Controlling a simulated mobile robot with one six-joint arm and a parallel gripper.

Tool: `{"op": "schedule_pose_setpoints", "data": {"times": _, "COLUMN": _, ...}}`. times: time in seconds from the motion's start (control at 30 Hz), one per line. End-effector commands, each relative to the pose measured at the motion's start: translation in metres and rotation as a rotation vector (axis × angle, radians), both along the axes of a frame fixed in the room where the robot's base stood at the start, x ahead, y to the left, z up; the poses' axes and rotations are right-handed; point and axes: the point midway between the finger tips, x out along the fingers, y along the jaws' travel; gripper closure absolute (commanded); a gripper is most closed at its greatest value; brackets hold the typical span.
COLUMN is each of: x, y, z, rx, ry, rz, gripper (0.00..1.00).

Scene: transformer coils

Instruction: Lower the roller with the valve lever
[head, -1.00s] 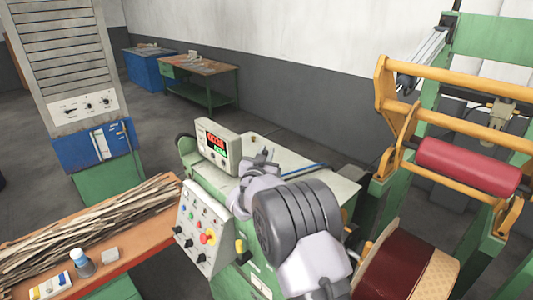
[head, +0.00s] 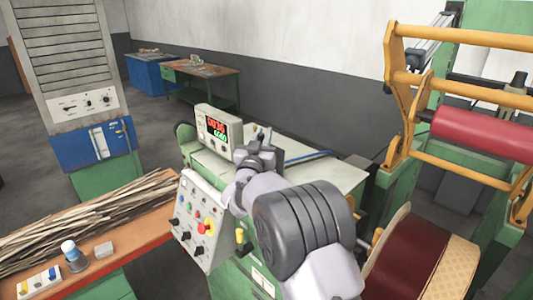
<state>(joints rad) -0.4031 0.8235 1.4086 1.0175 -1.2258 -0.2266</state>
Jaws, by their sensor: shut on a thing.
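The red roller (head: 484,135) hangs in a yellow swing frame (head: 400,80) at the right, above and apart from the dark red coil (head: 410,255). My gripper (head: 263,146) is over the back of the green cabinet's pale top, just right of the digital display. It is shut on the valve lever, of which only a small part seems to show; the jaws and wrist hide most of it. My arm reaches in from the bottom of the picture and covers part of the cabinet top.
The display box (head: 213,130) stands close left of my gripper. A control panel (head: 198,220) with knobs and a red button faces front. An orange bench (head: 150,246) with wood strips, a bottle and small boxes is at left. Floor behind the cabinet is open.

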Motion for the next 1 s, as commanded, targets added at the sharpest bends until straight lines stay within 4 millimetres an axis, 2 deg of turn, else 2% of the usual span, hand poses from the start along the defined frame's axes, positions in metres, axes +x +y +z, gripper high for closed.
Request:
{"op": "schedule_pose_setpoints", "data": {"times": 0.03, "x": -0.002, "y": 0.002, "z": -0.012, "rx": -0.021, "ry": -0.022, "rz": 0.001, "gripper": 1.0}}
{"op": "schedule_pose_setpoints", "data": {"times": 0.5, "x": -0.017, "y": 0.017, "z": -0.003, "rx": -0.172, "ry": -0.171, "rz": 0.0, "gripper": 1.0}}
{"op": "schedule_pose_setpoints", "data": {"times": 1.0, "x": -0.018, "y": 0.019, "z": 0.002, "rx": -0.188, "ry": -0.187, "rz": 0.001, "gripper": 1.0}}
